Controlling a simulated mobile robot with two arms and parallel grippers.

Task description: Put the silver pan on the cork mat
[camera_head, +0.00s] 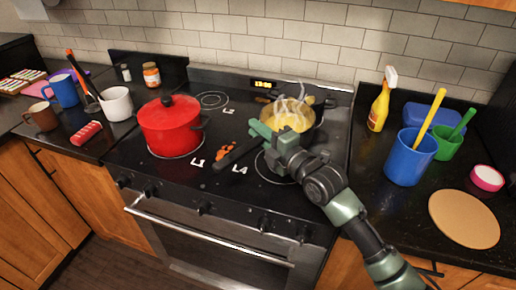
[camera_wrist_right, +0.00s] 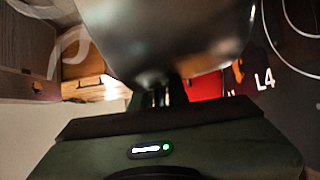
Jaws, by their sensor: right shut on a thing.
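The silver pan (camera_head: 316,118) is at the back right of the stove, with yellow food in it and steam rising. In the right wrist view the pan's silver side (camera_wrist_right: 180,35) fills the top, close to the gripper (camera_wrist_right: 160,98). I cannot tell whether the pan is lifted clear of the stove. The round cork mat (camera_head: 463,218) lies bare on the right counter. My left gripper is out of view.
A red pot (camera_head: 170,128) stands on the left of the stove. A pink-rimmed roll (camera_head: 487,178) lies behind the mat. Counter left of the mat is clear.

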